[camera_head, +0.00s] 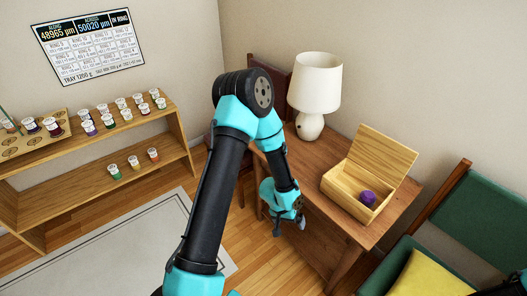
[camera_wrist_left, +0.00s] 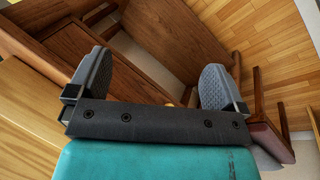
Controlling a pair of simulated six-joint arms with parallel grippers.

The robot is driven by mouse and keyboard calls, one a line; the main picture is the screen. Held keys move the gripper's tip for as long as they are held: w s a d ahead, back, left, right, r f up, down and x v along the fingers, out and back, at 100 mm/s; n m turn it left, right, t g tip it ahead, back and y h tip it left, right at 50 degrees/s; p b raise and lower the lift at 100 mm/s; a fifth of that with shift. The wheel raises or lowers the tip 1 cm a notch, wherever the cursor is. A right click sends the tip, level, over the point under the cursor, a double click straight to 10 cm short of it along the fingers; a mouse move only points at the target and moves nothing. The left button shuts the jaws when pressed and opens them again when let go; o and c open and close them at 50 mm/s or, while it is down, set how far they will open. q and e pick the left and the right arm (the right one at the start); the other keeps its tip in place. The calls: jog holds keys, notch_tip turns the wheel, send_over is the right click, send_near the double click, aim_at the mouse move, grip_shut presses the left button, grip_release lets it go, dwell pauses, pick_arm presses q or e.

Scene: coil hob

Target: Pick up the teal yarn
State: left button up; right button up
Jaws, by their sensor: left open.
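I cannot make out any teal yarn in either view. A purple, faceted-looking object (camera_head: 367,198) lies inside the open wooden box (camera_head: 347,205) on the table. My left gripper (camera_head: 289,226) hangs by the table's front left edge, left of the box and apart from it. In the left wrist view, its two grey fingers (camera_wrist_left: 157,76) are spread wide with nothing between them. My right gripper is not in view.
A cream lamp (camera_head: 313,88) stands at the back of the wooden table (camera_head: 312,168). The box's lid (camera_head: 382,155) stands raised behind it. A shelf (camera_head: 105,185) with several small jars is at left. A green chair with a yellow cushion (camera_head: 430,276) is at lower right.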

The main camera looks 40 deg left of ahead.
pick_arm(q)
jog(key=w+a+r+n+t+y, duration=0.2)
jog(key=w+a+r+y, duration=0.4)
jog(key=w+a+r, duration=1.4)
jog(key=w+r+n, duration=0.1)
jog(key=w, duration=0.1)
jog(key=shift+w+a, duration=0.25)
jog(key=shift+w, duration=0.1)
jog(key=x, duration=1.2)
jog(key=shift+w+a, duration=0.15)
jog(key=shift+w, duration=0.05)
jog(key=shift+x, duration=2.6)
jog(key=shift+w, duration=0.15)
